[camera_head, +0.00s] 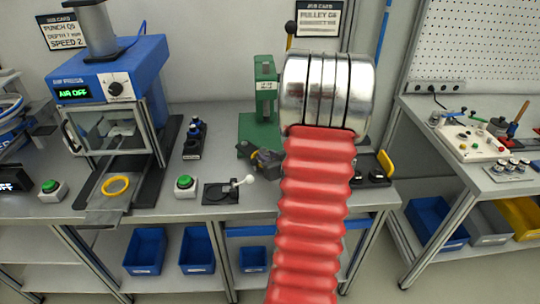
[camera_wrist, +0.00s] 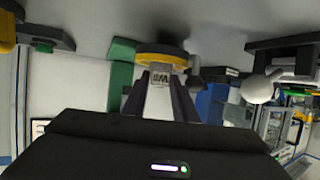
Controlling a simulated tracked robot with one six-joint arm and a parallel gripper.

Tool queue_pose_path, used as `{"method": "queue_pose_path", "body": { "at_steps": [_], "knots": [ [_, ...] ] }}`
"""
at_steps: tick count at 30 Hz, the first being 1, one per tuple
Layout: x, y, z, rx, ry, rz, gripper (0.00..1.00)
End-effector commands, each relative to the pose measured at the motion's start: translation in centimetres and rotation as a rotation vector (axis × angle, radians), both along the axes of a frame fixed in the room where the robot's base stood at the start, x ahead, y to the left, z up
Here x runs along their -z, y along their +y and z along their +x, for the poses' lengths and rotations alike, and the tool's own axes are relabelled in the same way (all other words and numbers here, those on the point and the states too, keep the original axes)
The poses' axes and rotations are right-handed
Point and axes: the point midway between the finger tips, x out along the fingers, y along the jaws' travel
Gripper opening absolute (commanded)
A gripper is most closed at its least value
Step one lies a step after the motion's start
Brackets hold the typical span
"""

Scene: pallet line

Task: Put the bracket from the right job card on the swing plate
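The right job card (camera_head: 319,18) hangs on the back wall; its large line reads something like PULLEY, and the rest is too small to read. A dark plate (camera_head: 222,194) with a white-knobbed lever lies at the bench front; I cannot be sure it is the swing plate. In the wrist view its white knob (camera_wrist: 258,90) is at the right. My gripper (camera_wrist: 163,80) is low over the bench, right of that plate, in front of the green press (camera_head: 262,125). A yellow-rimmed piece (camera_wrist: 160,57) with a white lettered part is at the fingers. I cannot tell whether it is gripped, or identify the bracket.
A blue press (camera_head: 110,85) reading AIR OFF stands left, with a yellow ring (camera_head: 116,186) before it. Green buttons (camera_head: 186,185) sit on the bench. A dark tray with a yellow handle (camera_head: 385,163) is right of my arm. My arm hides the middle bench.

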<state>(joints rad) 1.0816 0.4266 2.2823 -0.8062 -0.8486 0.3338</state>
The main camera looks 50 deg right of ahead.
Motion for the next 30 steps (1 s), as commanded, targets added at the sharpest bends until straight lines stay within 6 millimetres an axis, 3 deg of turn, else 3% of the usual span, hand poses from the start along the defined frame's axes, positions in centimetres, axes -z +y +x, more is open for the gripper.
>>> {"method": "queue_pose_path", "body": {
  "at_steps": [14, 30],
  "knots": [
    [-0.4, 0.1, -0.3, 0.001, 0.0, 0.0, 0.31],
    [-3.0, 2.8, -6.0, 0.003, 0.0, -0.001, 0.31]
  ]
}}
